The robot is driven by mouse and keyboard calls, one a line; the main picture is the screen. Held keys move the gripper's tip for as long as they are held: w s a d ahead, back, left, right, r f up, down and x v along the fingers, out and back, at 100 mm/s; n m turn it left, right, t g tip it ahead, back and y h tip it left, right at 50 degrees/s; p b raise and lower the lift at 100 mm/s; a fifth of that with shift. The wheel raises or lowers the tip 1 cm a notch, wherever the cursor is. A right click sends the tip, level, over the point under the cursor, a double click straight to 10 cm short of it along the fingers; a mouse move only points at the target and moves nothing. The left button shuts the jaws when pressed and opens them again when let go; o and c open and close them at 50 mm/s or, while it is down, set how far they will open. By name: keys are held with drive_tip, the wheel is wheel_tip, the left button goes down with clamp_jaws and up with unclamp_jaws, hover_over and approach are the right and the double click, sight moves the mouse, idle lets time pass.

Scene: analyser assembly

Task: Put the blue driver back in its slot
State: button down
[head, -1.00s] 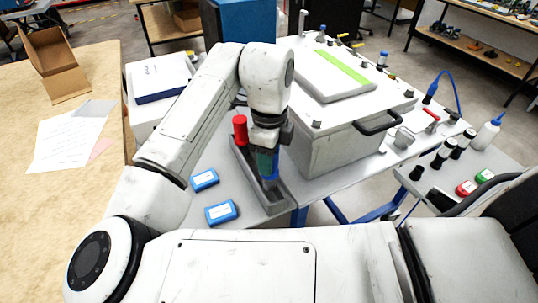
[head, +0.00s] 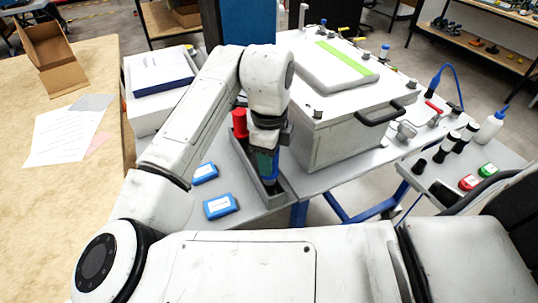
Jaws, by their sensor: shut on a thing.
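The blue driver (head: 275,164) shows as a strip of blue below my wrist. My gripper (head: 267,165) is shut on it, over the near part of a long grey tray (head: 283,194). A red-handled driver (head: 240,122) stands upright at the far end of the same tray. The driver's lower end and the slot under it are hidden by my gripper, so I cannot tell whether the driver is in the slot.
Two blue boxes (head: 220,207) lie left of the tray. A large grey analyser case (head: 345,140) with a black handle stands close on the right. A white box (head: 155,110) with a booklet is at the left. The table's front edge is just below the tray.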

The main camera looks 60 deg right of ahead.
drive_tip(key=shift+f+b, duration=0.85)
drive_tip(key=shift+f, duration=0.65)
drive_tip(key=c, duration=0.7)
unclamp_jaws()
drive_tip(key=o, duration=0.5)
drive_tip(key=shift+o, duration=0.2)
drive_tip(key=shift+r, duration=0.1)
wheel_tip(320, 180, up, 11)
drive_tip(key=shift+f+p, duration=0.15)
drive_tip(key=shift+p, duration=0.2)
drive_tip(key=shift+f, duration=0.1)
